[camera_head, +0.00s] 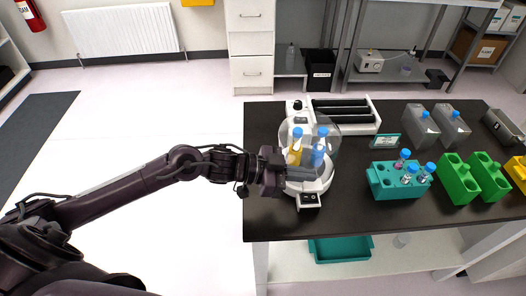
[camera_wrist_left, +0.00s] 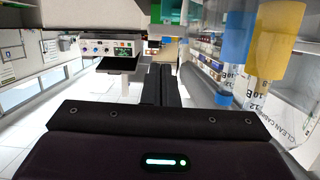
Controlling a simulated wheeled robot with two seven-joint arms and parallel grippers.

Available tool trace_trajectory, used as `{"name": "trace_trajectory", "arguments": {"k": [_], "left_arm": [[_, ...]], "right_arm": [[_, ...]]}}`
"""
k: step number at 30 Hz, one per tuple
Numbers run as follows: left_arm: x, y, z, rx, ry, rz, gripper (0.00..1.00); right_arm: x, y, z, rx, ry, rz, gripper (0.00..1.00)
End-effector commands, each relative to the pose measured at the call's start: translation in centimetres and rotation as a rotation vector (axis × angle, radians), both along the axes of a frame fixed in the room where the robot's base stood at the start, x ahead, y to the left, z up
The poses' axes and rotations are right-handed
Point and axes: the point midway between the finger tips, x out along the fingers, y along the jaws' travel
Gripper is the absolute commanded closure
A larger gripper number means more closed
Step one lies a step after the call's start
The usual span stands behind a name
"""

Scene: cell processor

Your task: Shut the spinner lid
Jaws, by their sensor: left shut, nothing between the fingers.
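The spinner (camera_head: 322,187) is a white round machine near the left end of the black bench. Its clear lid (camera_head: 331,132) stands raised and open at the back. Tubes stand in the spinner: a yellow one (camera_head: 294,155) and a blue one (camera_head: 317,156) with blue caps. My left gripper (camera_head: 308,174) is shut and empty at the spinner's left side, low beside the tubes; I cannot tell whether it touches. In the left wrist view its dark fingers (camera_wrist_left: 162,85) are together, with tubes (camera_wrist_left: 237,50) close on the right. My right gripper is not in view.
A white roller machine (camera_head: 345,113) stands behind the spinner. A teal tube rack (camera_head: 385,186) and green racks (camera_head: 460,184) stand to the right. Grey containers (camera_head: 422,126) are at the back right. Bare bench lies between the spinner and teal rack.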

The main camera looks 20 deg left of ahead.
Motion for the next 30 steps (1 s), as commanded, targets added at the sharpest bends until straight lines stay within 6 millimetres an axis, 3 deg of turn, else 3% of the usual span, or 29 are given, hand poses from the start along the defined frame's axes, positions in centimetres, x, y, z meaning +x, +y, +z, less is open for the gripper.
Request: {"name": "trace_trajectory", "arguments": {"k": [1, 3, 5, 15, 30], "left_arm": [[0.3, 0.1, 2.1, -0.002, -0.003, 0.000, 1.00], [-0.4, 1.7, 1.1, 0.007, -0.001, 0.002, 1.00], [-1.1, 2.9, 1.4, 0.007, 0.000, 0.000, 1.00], [-3.4, 7.5, 3.1, 0.001, 0.000, 0.002, 1.00], [-3.9, 8.8, 3.7, -0.004, -0.006, 0.000, 1.00]], "right_arm": [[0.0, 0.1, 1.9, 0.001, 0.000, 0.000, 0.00], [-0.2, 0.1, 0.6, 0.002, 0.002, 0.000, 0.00], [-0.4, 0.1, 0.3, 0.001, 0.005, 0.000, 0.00], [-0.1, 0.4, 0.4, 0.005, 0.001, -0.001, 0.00], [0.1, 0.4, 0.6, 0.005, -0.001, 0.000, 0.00]]}}
